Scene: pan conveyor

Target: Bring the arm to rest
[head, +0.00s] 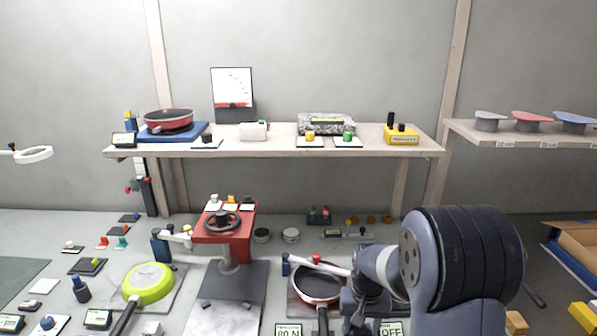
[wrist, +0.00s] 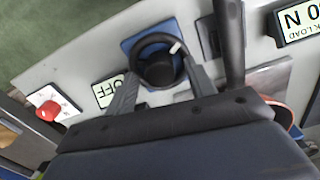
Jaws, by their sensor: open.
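My arm (head: 440,260) reaches over the bench at the lower right of the head view, bent down beside a red-rimmed pan (head: 320,287). My gripper's fingertips are not clearly visible there. In the wrist view my gripper (wrist: 157,75) is open, its two grey fingers spread apart. A black round knob on a blue base (wrist: 130,48) lies in view between and beyond the fingertips. I cannot tell whether the fingers touch it. Nothing is clearly held.
An OFF display (head: 391,328) and a load display (head: 288,330) stand near the bench front. A red press with a handwheel (head: 222,222) and a green pan (head: 148,283) are to the left. A loaded shelf (head: 270,150) spans the back. A red button (wrist: 47,110) sits left in the wrist view.

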